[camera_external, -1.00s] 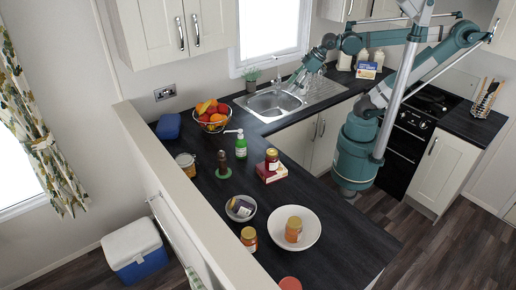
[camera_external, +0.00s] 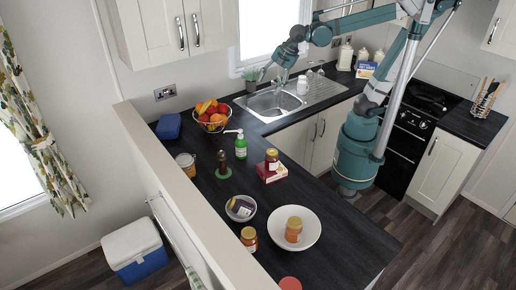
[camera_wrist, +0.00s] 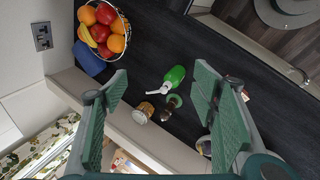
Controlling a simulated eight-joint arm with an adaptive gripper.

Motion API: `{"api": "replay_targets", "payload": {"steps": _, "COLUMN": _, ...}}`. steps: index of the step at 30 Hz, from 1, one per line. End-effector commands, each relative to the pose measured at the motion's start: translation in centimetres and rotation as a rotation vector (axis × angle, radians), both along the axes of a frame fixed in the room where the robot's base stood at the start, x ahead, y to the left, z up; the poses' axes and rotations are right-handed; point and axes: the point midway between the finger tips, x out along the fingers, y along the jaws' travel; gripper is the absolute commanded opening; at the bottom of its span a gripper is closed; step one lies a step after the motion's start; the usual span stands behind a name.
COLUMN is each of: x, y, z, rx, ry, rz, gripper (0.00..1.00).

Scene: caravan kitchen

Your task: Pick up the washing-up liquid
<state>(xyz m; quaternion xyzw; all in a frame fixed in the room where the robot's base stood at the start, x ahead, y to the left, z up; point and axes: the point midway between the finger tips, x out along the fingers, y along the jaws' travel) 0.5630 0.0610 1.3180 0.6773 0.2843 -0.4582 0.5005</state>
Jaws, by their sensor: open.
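The washing-up liquid, a green bottle with a white pump top (camera_external: 241,147), stands upright on the dark worktop (camera_external: 335,232) near the half-wall. In the wrist view the green bottle (camera_wrist: 175,77) lies between my two fingers, well beyond them, with its white pump pointing lower left. My gripper (camera_external: 268,72) is open and empty, raised near the sink, up and to the right of the bottle in the outside view. In the wrist view its two green fingers (camera_wrist: 160,95) are spread wide. Nothing hides the bottle.
Close to the bottle are a dark brown bottle on a green base (camera_external: 222,166), a lidded jar (camera_external: 186,162), a fruit bowl (camera_external: 213,123) and a red box with a jar on it (camera_external: 271,170). Bowls (camera_external: 312,226) stand farther along the worktop. The sink (camera_external: 270,104) is behind.

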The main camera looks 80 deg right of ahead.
Motion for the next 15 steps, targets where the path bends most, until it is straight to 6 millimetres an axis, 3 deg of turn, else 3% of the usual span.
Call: {"api": "replay_targets", "payload": {"steps": 15, "x": 7.1, "y": 5.3, "z": -0.7, "rx": -0.302, "ry": 0.135, "rz": 0.539, "gripper": 0.58}}
